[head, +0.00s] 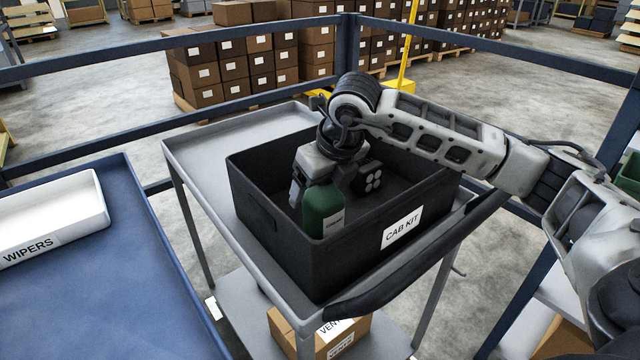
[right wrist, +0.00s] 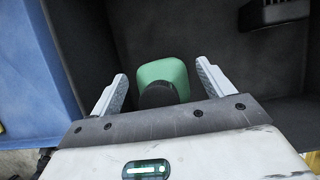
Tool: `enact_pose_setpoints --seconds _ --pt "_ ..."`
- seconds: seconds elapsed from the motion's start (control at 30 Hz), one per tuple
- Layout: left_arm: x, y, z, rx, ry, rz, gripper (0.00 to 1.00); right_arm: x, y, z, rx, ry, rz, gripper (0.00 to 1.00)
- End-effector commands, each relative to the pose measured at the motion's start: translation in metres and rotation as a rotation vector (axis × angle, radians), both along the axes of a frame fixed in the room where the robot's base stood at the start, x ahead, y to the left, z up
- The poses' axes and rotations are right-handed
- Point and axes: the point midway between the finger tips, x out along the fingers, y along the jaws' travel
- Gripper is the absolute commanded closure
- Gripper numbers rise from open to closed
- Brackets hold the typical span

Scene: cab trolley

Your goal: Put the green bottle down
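The green bottle (head: 323,212) stands inside the black crate (head: 300,262) labelled CAB KIT, near its left front corner. My right gripper (head: 308,190) reaches down into the crate at the bottle. In the right wrist view, the green bottle (right wrist: 163,72) with its dark cap lies between the two fingers of my right gripper (right wrist: 163,80). A gap shows on each side, so the fingers are open around it and not pressed on it. The crate hides the bottle's base in the head view. My left gripper is in neither view.
The crate sits on a grey trolley (head: 215,132). A dark block (head: 368,180) shows in the crate right of the bottle. A blue table (head: 95,285) with a white WIPERS bin (head: 50,215) is at left. Blue rails (head: 348,45) run behind.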

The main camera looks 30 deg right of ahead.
Motion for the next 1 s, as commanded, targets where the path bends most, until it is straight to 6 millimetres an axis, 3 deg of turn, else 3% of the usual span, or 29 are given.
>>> enact_pose_setpoints --seconds 0.33,0.8,1.0 --pt "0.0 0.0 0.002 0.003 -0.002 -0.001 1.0 -0.002 0.0 0.009 0.001 -0.003 0.0 0.2" --pt "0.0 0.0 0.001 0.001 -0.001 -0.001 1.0 -0.037 -0.003 0.094 0.0 -0.005 0.0 0.2" --pt "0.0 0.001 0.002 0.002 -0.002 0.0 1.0 -0.045 -0.003 0.111 0.0 -0.001 0.0 0.2"
